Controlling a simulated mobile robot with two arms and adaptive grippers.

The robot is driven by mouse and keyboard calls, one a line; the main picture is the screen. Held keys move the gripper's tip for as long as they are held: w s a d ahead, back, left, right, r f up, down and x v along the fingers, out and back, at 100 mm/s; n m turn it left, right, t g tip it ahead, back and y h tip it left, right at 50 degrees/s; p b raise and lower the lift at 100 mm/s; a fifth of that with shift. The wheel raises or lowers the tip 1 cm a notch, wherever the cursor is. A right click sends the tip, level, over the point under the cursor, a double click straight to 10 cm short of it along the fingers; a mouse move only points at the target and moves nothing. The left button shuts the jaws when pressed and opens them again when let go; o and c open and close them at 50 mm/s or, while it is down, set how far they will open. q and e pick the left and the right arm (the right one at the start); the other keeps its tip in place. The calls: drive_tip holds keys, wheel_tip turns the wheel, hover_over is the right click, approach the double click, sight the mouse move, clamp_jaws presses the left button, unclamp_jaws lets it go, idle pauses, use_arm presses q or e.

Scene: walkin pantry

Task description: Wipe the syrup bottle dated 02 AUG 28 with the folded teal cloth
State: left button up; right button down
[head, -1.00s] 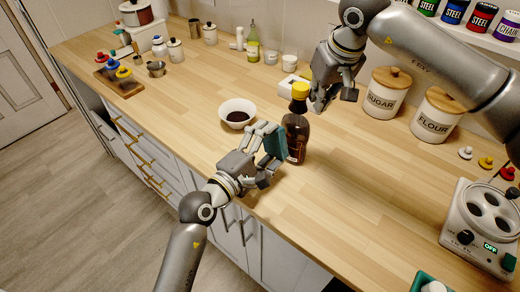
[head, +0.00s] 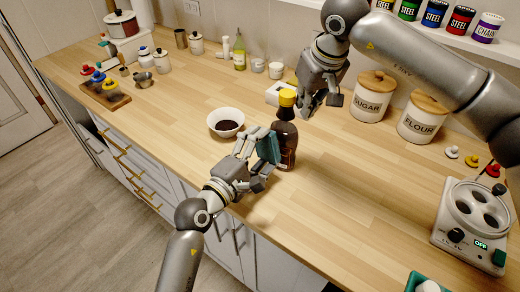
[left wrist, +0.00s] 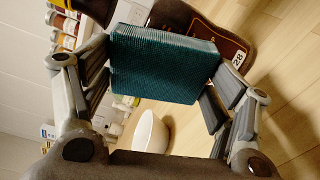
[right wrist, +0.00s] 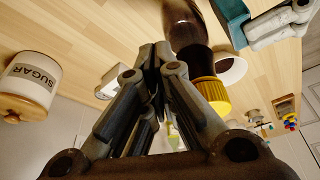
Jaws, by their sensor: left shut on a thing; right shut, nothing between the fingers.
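The syrup bottle (head: 287,135) is dark brown with a yellow cap and stands upright on the wooden counter. My left gripper (head: 257,160) is shut on the folded teal cloth (head: 268,147), held at the bottle's left side. In the left wrist view the cloth (left wrist: 165,62) lies against or very near the bottle (left wrist: 188,28); contact is hard to tell. Part of a label ending in "28" shows there. My right gripper (head: 319,108) is shut and empty, right of the yellow cap. In the right wrist view the cap (right wrist: 213,95) is beside its fingers (right wrist: 157,55).
A white bowl (head: 225,120) with dark contents stands left of the bottle. A white box (head: 276,93) is behind it. Sugar (head: 371,97) and flour (head: 421,119) canisters stand to the right, with a grey appliance (head: 470,222) nearer. The front middle counter is clear.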

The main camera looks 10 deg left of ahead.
sight(285, 144)
use_arm(q)
drive_tip(key=shift+x, duration=0.85)
drive_tip(key=shift+s+d, duration=0.1)
drive_tip(key=shift+s, duration=0.05)
drive_tip(key=shift+s+d+r, duration=0.1)
drive_tip(key=shift+s+d, duration=0.35)
drive_tip(key=shift+d, duration=0.3)
drive_tip(key=shift+s+d, duration=0.5)
drive_tip(key=shift+d, duration=0.25)
drive_tip(key=shift+a, duration=0.1)
drive_tip(key=shift+w+a, duration=0.55)
drive_tip(key=shift+a, duration=0.2)
drive_tip(key=shift+w+a, duration=0.5)
drive_tip(key=shift+a, duration=0.2)
drive_tip(key=shift+s, duration=0.1)
drive_tip(key=shift+s+a, duration=0.45)
drive_tip(key=shift+s, duration=0.15)
drive_tip(key=shift+a+v, duration=0.25)
drive_tip(key=shift+v, duration=1.95)
drive_tip(key=shift+w, duration=0.2)
